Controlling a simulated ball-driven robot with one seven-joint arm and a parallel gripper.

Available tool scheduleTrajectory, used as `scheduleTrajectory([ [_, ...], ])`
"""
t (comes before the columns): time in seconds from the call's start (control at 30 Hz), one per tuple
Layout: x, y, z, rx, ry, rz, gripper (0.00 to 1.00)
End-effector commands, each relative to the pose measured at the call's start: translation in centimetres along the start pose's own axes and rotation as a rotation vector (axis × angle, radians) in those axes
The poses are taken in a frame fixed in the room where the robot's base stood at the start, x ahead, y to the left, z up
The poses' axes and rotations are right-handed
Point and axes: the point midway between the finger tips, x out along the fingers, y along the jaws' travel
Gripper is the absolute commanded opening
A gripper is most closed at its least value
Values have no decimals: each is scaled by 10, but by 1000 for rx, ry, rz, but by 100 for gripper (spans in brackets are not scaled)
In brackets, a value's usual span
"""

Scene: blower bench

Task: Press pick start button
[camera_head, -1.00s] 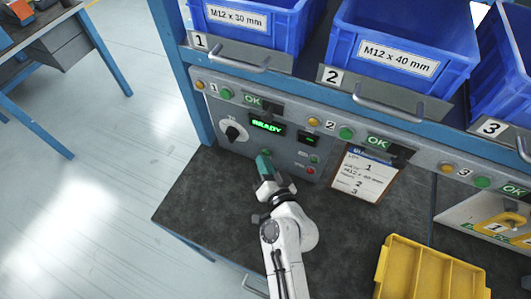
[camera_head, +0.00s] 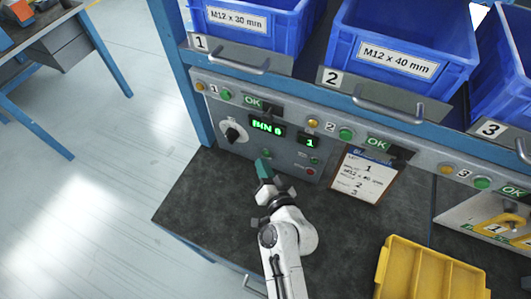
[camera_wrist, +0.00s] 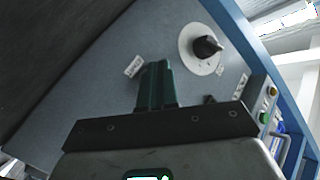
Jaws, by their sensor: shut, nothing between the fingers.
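The grey control panel (camera_head: 222,110) stands at the back edge of the bench. Its green display (camera_head: 266,128) shows text that looks like "BIN 0", and a smaller display (camera_head: 309,140) shows "1". A green button (camera_head: 267,153) sits below the main display; its label is too small to read. My gripper (camera_head: 262,163), with dark green fingers, is shut and empty, just in front of and below this button, apparently a little apart from it. In the wrist view my shut fingers (camera_wrist: 157,78) point at the panel, and the button is hidden there.
A black knob (camera_head: 232,133) on a white dial is left of the displays. A small green button (camera_head: 314,160) and a red button (camera_head: 310,172) are to the right. A clipboard (camera_head: 362,175) leans beyond them. A yellow tray (camera_head: 430,270) lies right of my arm. Blue bins (camera_head: 405,45) stand above.

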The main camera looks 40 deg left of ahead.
Motion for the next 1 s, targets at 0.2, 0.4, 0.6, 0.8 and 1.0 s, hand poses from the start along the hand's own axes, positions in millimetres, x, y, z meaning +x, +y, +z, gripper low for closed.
scheduleTrajectory([
  [0.2, -3, -3, 2, 0, 1, -1, 0],
  [0.4, -4, -3, 2, 0, 0, -1, 0],
  [0.6, -14, -11, 8, 0, -2, -1, 0],
  [0.8, -26, -20, 18, 0, -2, -1, 0],
  [1.0, -36, -28, 26, 0, -1, -1, 0],
])
